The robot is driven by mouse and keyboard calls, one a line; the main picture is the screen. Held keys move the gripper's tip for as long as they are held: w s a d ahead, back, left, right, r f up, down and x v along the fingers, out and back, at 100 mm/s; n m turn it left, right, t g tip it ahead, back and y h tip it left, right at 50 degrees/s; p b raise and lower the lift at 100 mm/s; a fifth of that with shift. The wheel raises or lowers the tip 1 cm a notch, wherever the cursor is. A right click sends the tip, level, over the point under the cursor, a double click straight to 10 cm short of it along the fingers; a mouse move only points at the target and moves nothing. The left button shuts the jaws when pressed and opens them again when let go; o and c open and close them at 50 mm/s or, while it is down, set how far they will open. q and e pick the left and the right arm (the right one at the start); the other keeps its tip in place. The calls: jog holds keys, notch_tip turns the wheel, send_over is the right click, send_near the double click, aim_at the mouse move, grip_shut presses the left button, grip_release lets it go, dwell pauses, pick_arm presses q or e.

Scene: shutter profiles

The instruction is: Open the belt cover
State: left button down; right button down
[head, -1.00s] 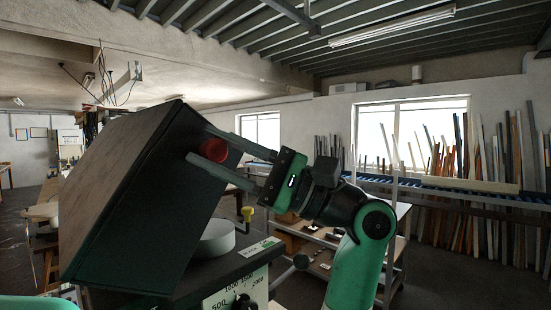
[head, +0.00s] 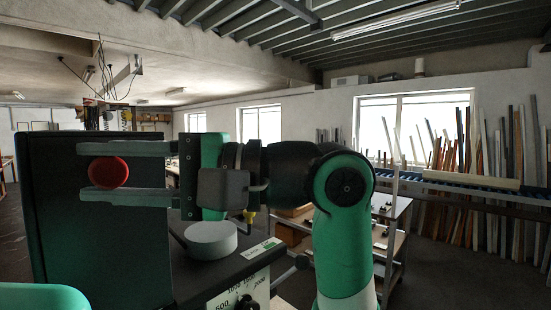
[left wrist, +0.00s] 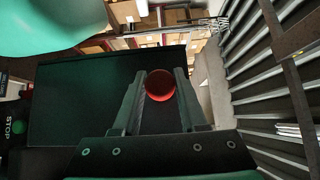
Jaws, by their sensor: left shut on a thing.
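The belt cover (head: 110,240) is a large dark box-like cover at the left of the head view, standing upright and swung out from the machine. It fills much of the left wrist view (left wrist: 80,110). A red round knob (head: 108,173) sits on its face. My left gripper (head: 90,172) has its two grey fingers above and below the knob, shut on it. In the left wrist view the knob (left wrist: 159,86) lies between the fingertips. A pale round pulley (head: 210,240) shows on the machine top, right of the cover. My right gripper is not in view.
The machine's dark top (head: 238,268) carries a speed scale plate (head: 240,292) at the front. A shelf cart (head: 385,240) stands behind my arm. Long profiles (head: 480,160) lean on the right wall. A green STOP button (left wrist: 17,128) shows at the left wrist view's edge.

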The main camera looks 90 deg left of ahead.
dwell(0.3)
pick_arm(q)
jog(key=shift+c, duration=2.3)
grip_release()
jog(key=w, duration=1.1)
jog(key=shift+w+d+f+p, duration=0.15)
jog(key=shift+w+d+p, duration=0.15)
jog(key=shift+p, duration=0.15)
jog(key=shift+w, duration=0.1)
